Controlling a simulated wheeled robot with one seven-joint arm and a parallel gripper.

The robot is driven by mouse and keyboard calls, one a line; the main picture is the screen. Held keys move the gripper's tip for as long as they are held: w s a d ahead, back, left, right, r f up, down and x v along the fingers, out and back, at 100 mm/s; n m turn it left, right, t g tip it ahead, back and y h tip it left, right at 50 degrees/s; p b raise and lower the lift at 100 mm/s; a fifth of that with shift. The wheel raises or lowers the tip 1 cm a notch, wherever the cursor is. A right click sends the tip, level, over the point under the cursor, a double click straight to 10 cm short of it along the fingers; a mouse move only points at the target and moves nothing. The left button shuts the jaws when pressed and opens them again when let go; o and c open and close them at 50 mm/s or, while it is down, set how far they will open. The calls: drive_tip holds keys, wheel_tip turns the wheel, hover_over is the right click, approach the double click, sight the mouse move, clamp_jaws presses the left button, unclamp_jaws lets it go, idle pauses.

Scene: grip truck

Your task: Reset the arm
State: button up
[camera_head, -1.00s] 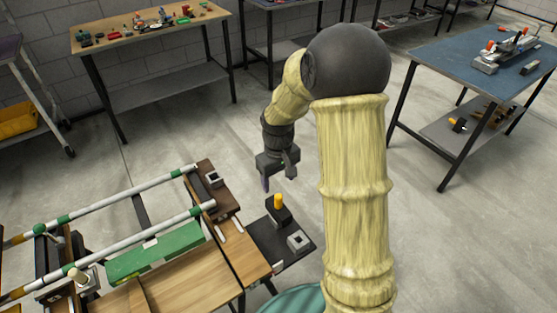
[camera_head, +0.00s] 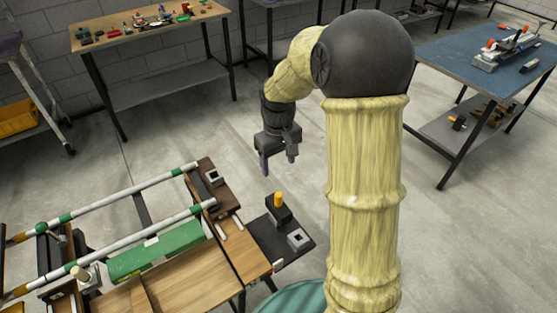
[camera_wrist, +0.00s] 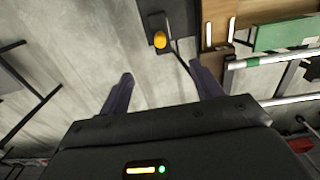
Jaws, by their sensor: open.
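My gripper (camera_head: 278,163) hangs from my yellow arm in the head view, fingers pointing down, above and behind the small dark shelf. In the wrist view my gripper (camera_wrist: 160,88) has its two dark fingers spread wide, with nothing between them but the grey floor behind. A dark block with a yellow knob (camera_head: 278,203) stands on the dark shelf (camera_head: 264,238), below and apart from my fingers. The yellow knob (camera_wrist: 160,40) also shows ahead of the fingers in the wrist view.
A wooden workbench (camera_head: 195,279) with white and green rails (camera_head: 140,230) and a green block (camera_head: 155,252) is at lower left. A wooden table (camera_head: 150,40) with small parts stands at the back. A blue-topped table (camera_head: 480,80) stands at right. The middle floor is open.

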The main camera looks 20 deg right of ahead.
idle(0.3)
drive_tip(key=s+m+t, duration=0.3)
drive_tip(key=s+m, duration=0.1)
drive_tip(key=s, duration=1.1)
wheel_tip(320, 180, up, 13)
drive_tip(key=p, duration=1.3)
drive_tip(key=shift+w, duration=0.3)
drive_tip(key=shift+f, duration=0.1)
